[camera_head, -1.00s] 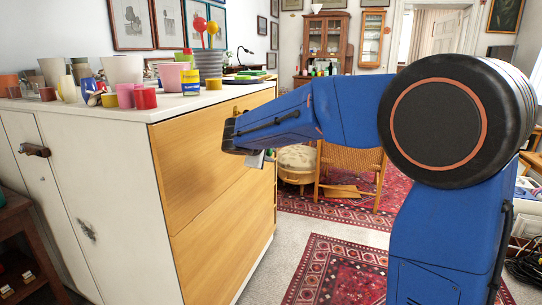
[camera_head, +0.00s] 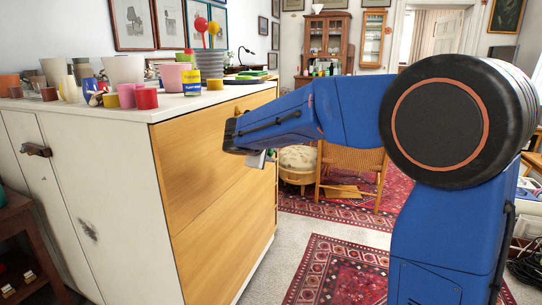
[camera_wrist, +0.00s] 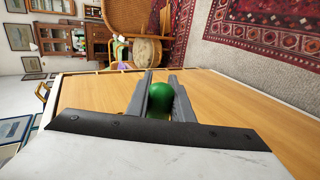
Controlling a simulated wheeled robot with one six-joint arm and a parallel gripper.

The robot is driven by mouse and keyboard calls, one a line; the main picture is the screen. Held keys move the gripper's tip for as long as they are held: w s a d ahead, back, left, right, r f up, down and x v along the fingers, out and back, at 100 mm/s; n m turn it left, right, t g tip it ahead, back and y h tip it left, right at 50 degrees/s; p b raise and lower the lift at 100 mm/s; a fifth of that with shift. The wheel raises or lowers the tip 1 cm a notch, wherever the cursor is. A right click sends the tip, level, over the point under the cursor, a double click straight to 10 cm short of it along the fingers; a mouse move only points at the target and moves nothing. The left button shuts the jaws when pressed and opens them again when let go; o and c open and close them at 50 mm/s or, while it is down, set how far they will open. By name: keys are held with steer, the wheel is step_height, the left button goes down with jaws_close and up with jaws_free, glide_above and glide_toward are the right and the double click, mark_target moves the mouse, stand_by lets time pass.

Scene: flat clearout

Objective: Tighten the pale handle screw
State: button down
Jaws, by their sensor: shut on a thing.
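My gripper (camera_wrist: 160,100) is shut on a rounded green thing (camera_wrist: 160,96), which could be a tool handle. Only its near end shows clearly in the wrist view, and its far end is hidden. In the head view my gripper (camera_head: 258,159) is small and partly hidden by my wrist, in front of the cabinet's wooden face. A dark handle (camera_head: 36,150) sits on the white side of the cabinet (camera_head: 95,190), well to the left of my gripper. I cannot make out a pale handle screw in either view.
Cups, pots and small jars (camera_head: 122,72) crowd the cabinet top. A wooden chair (camera_head: 350,172) and a round stool (camera_head: 298,165) stand on the red rug behind my gripper. A dark side table (camera_head: 22,235) is at the lower left. Carpet right of the cabinet is open.

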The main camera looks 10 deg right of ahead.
steer(key=shift+w+a, duration=0.4)
steer(key=shift+a, duration=0.2)
stand_by(0.5)
steer(key=shift+s+a+f+g+y, duration=0.1)
steer(key=shift+s+f+g+y, duration=0.1)
steer(key=shift+g+y, duration=0.4)
steer(key=shift+s+a+f+g+y, duration=0.15)
steer(key=shift+g+y, duration=0.25)
steer(key=shift+g, duration=0.4)
steer(key=shift+d, duration=0.1)
steer(key=shift+s+a+f+g+y, duration=0.2)
steer(key=shift+g+y, duration=0.3)
steer(key=shift+g, duration=0.2)
steer(key=shift+s+a+f+g+y, duration=0.1)
steer(key=shift+f+g+y, duration=0.05)
steer(key=shift+g+y, duration=0.45)
